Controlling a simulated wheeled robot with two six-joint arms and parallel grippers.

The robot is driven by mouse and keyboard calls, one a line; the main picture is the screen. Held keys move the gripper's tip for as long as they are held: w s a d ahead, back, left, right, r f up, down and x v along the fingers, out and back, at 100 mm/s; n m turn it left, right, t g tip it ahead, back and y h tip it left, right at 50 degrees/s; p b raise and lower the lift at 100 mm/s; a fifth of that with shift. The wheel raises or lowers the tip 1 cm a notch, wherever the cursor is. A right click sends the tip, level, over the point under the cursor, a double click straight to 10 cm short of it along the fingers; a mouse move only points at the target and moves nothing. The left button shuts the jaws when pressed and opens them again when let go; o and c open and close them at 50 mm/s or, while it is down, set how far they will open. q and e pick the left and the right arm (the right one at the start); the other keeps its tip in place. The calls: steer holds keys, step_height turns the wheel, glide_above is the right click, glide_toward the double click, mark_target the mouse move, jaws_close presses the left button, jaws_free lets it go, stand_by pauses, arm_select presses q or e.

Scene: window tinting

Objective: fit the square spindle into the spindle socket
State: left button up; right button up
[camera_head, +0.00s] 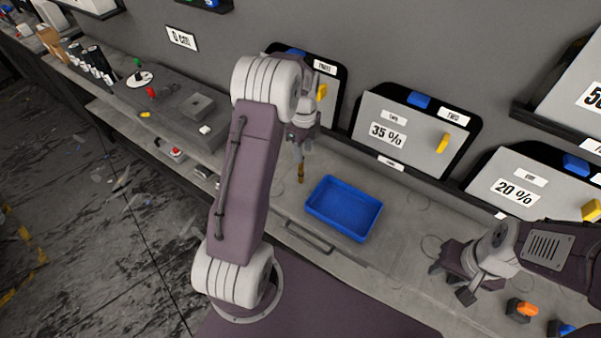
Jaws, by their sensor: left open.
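My left arm reaches up the middle of the view, and its left gripper (301,145) points down over the bench, open. A small upright brass-coloured piece (301,173) shows just below it; I cannot tell whether this is the square spindle or whether it touches the fingers. My right gripper (452,282) is at the lower right above the bench, its fingers spread and nothing visible between them. I cannot make out the spindle socket for certain. A grey block (197,106) lies on the raised dark platform at the left.
An empty-looking blue tray (344,208) stands on the bench (400,250) right of the brass piece. Panels marked 35 % (388,133) and 20 % (515,190) lean on the wall. Orange (522,309) and blue items lie at lower right. Dark rolls (92,63) stand at far left.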

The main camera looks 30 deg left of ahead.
mark_target(301, 168)
arm_select(q)
step_height(301, 168, down, 4)
steer(key=shift+a+r+p, duration=0.1)
steer(key=shift+a+p, duration=0.05)
steer(key=shift+p, duration=0.25)
steer(key=f, duration=0.1)
steer(key=f+p, duration=0.1)
steer(key=f, duration=0.2)
steer(key=shift+s+a+f+p, duration=0.1)
steer(key=shift+s+f+p, duration=0.2)
steer(key=shift+s, duration=0.1)
steer(key=shift+w+a+f, duration=0.1)
steer(key=shift+f, duration=0.25)
jaws_close()
